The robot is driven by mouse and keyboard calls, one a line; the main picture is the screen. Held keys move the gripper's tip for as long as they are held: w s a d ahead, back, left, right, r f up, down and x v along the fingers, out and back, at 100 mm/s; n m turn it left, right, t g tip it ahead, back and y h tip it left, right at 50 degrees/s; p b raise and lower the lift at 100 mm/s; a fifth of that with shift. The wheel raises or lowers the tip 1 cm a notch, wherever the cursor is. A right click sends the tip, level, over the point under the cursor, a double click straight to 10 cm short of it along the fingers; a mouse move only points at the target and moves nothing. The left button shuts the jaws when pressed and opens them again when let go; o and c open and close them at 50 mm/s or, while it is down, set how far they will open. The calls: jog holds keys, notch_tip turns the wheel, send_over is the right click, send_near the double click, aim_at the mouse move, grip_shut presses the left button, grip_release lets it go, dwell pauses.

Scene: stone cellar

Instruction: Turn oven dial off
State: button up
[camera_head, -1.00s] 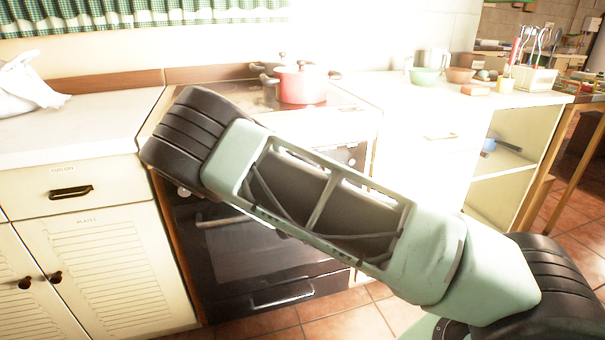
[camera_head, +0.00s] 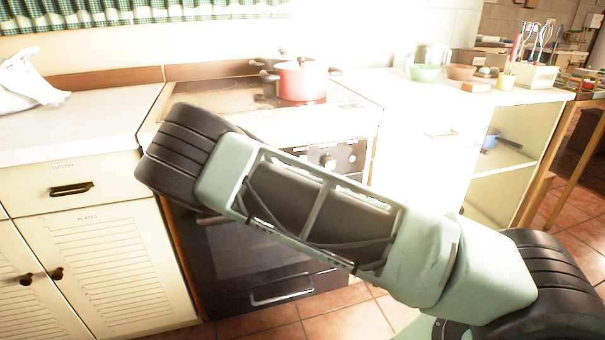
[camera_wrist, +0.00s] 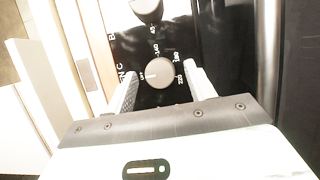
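The oven (camera_head: 250,255) stands under the hob, with knobs (camera_head: 328,160) on its dark front panel partly covered by my arm. In the wrist view a round grey dial (camera_wrist: 160,73) sits on the black panel, with numbers such as 140, 180 and 220 around it. A pale mark on the dial lies toward its left side. My gripper (camera_wrist: 160,83) is open, its two pale fingers apart on either side of the dial; I cannot tell whether they touch it. My gripper is hidden behind my arm in the head view.
Another dial (camera_wrist: 147,8) is at the top edge of the wrist view. A red pot (camera_head: 301,82) stands on the hob (camera_head: 215,95). White counters flank the oven, with a green bowl (camera_head: 425,73) on the right one. Tiled floor (camera_head: 345,318) shows in front.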

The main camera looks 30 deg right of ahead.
jog(key=p+v, duration=0.1)
jog(key=v, duration=1.6)
jog(key=shift+s, duration=0.25)
jog(key=shift+a, duration=0.1)
